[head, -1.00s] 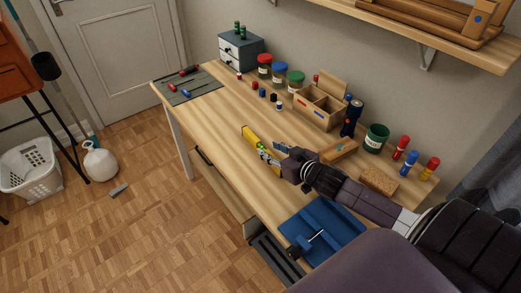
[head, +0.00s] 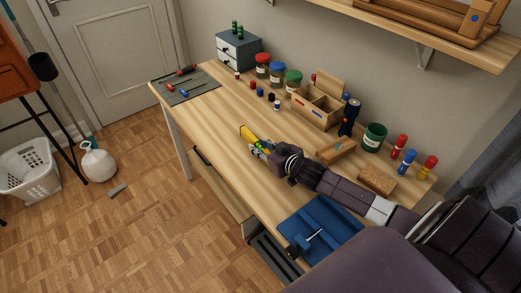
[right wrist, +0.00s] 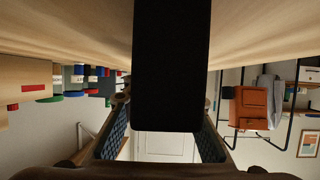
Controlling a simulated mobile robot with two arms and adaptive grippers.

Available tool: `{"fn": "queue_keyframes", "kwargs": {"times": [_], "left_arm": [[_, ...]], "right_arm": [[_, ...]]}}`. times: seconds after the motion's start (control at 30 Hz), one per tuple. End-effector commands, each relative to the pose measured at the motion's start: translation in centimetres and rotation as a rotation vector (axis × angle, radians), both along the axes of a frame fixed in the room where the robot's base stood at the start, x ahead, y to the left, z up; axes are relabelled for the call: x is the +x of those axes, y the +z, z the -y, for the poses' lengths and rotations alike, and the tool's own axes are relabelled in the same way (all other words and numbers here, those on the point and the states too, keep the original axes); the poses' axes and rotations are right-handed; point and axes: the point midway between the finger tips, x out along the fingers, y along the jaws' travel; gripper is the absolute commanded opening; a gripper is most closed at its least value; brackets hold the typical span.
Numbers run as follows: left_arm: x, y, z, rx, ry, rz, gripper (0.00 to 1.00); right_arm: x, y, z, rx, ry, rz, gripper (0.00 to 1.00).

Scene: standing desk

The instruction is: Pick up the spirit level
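The yellow spirit level (head: 246,133) lies on the desk left of centre in the head view. Its far end shows; the rest is partly hidden by my right gripper (head: 261,149), which is low over it. In the right wrist view the right gripper's two fingers (right wrist: 163,112) stand apart, with blue lattice pads. A large dark block fills the space between and above them; I cannot tell whether it is the level or a part of mine. No grip on the level can be seen. My left gripper is not in view.
Behind the right arm are a small wooden tray (head: 337,151), a wooden box (head: 317,108), a dark blue torch (head: 349,117) and a green pot (head: 374,137). The desk's left half (head: 215,115) is mostly clear.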

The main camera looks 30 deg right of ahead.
Motion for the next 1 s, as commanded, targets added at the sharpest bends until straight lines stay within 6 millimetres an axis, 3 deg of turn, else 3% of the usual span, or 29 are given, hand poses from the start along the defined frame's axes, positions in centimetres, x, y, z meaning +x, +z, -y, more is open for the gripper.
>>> {"fn": "queue_keyframes", "kwargs": {"times": [0.2,0.67,0.87,1.0], "left_arm": [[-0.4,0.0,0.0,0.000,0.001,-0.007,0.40],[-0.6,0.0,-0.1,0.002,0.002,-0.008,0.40],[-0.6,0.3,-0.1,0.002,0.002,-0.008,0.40],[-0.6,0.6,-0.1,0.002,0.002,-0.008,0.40]], "right_arm": [[0.0,0.0,0.0,0.000,0.000,0.000,0.00],[0.0,0.6,0.1,-0.001,-0.001,0.002,0.00],[0.0,3.2,0.0,-0.001,0.002,0.005,0.00],[0.0,6.6,0.0,-0.003,0.002,0.006,0.00]]}}
